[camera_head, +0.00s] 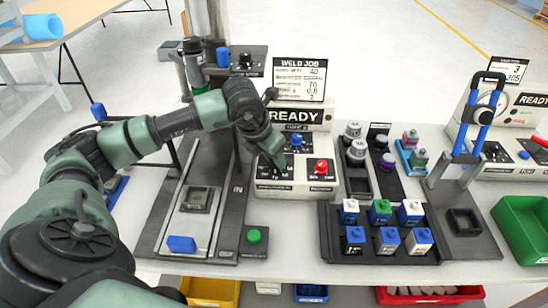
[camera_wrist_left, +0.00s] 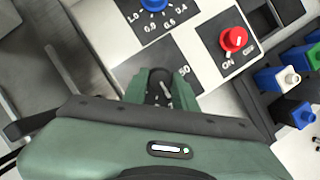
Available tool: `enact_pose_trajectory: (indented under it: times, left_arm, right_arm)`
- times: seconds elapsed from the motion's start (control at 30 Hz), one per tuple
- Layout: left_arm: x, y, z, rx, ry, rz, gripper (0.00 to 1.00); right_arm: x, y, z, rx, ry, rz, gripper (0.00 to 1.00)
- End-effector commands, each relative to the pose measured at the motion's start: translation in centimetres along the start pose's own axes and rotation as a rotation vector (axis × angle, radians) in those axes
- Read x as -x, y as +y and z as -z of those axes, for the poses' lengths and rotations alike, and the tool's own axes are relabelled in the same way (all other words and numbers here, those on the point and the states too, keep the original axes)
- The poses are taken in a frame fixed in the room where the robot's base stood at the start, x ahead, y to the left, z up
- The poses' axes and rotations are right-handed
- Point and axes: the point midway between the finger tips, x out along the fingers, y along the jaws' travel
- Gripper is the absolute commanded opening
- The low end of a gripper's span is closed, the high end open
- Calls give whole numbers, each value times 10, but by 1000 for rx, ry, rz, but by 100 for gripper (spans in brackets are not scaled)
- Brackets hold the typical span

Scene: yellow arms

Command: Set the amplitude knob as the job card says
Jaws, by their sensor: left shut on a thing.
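The job card (camera_head: 299,80), headed WELD JOB, stands behind the control box (camera_head: 290,190); I can make out 40, 70, 0.8 and 2, but the row names are blurred. My left gripper (camera_head: 275,168) reaches down to the front left dial of the box. In the left wrist view its green fingers (camera_wrist_left: 161,88) are shut on a dark knob (camera_wrist_left: 158,92) with a pale pointer line. Most of its scale is hidden; a 50 shows to its right. A blue knob (camera_head: 296,140) and a red knob (camera_head: 320,166) are apart from the gripper. My right gripper is not in view.
A black rack (camera_head: 340,252) of small capped blocks stands right of the box. A press with a slide (camera_head: 190,225) and a green button (camera_head: 254,236) are to the left. A second station with a blue-handled frame (camera_head: 482,115) is at the right.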

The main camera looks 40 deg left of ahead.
Motion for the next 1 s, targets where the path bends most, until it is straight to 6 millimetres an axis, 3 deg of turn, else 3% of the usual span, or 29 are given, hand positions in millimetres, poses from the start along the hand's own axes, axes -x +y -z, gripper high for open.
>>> enact_pose_trajectory:
  times: [0.17, 0.2, 0.27, 0.67, 1.0]
  left_arm:
    - [1, 0, -1, 0, -2, -1, 0]
    - [1, 0, -1, 0, -2, -1, 36]
    - [1, 0, -1, -1, -2, -1, 49]
    - [7, 1, -1, -1, -3, 0, 49]
    - [61, 1, -1, -2, -4, -1, 49]
  right_arm:
    - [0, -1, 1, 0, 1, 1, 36]
    - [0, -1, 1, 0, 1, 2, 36]
    - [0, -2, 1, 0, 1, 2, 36]
    - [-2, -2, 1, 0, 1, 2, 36]
    - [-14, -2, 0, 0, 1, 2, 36]
